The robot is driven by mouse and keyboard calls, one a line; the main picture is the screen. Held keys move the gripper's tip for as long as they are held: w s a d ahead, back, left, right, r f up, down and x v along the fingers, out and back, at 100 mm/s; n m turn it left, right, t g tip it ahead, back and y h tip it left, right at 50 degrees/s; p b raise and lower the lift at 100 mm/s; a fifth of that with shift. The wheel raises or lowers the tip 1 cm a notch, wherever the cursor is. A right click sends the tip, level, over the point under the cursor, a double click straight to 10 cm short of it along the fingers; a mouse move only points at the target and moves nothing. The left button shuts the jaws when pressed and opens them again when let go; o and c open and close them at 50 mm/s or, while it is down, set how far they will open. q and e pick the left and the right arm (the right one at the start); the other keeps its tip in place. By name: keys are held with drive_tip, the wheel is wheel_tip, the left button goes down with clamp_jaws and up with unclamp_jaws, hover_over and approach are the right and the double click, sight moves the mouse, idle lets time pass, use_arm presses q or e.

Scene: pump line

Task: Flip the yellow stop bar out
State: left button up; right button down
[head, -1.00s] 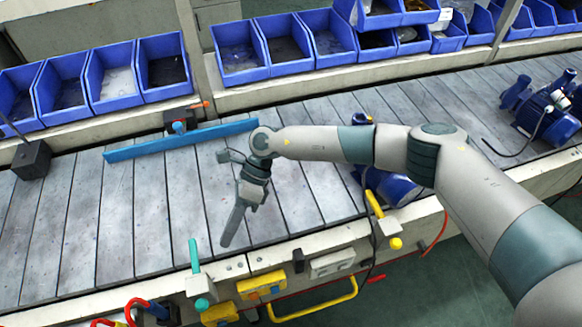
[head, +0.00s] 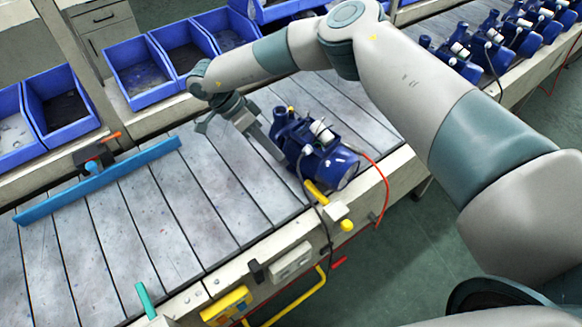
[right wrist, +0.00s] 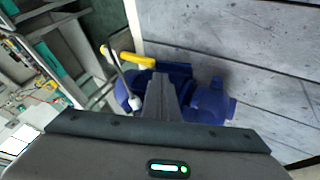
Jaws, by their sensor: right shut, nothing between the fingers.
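The yellow stop bar (head: 316,192) sits on a pale bracket (head: 338,210) at the conveyor's front edge. It points inward from the bracket, close beside the blue pump (head: 325,160). A yellow knob (head: 347,225) is on the bracket's outer side. The bar also shows in the right wrist view (right wrist: 138,58), left of the fingers. My right gripper (head: 276,153) is shut and empty, beside the pump over the conveyor. In the right wrist view its fingers (right wrist: 166,90) hide part of the pump (right wrist: 208,100); I cannot tell if they touch it. My left gripper is out of view.
A blue rail (head: 97,180) crosses the conveyor (head: 190,210) at left. A teal bar (head: 145,300) stands at the front edge. A dark cable and red hose (head: 383,190) hang near the bracket. Several pumps (head: 485,50) stand back right. The slats left of my gripper are clear.

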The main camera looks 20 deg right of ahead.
drive_tip(key=p+x, duration=0.4)
drive_tip(key=x, duration=0.4)
drive_tip(key=shift+s+d+f, duration=0.15)
drive_tip(key=shift+s+d+f+p, duration=0.15)
drive_tip(key=shift+d+f+p, duration=0.15)
drive_tip(key=shift+f, duration=0.35)
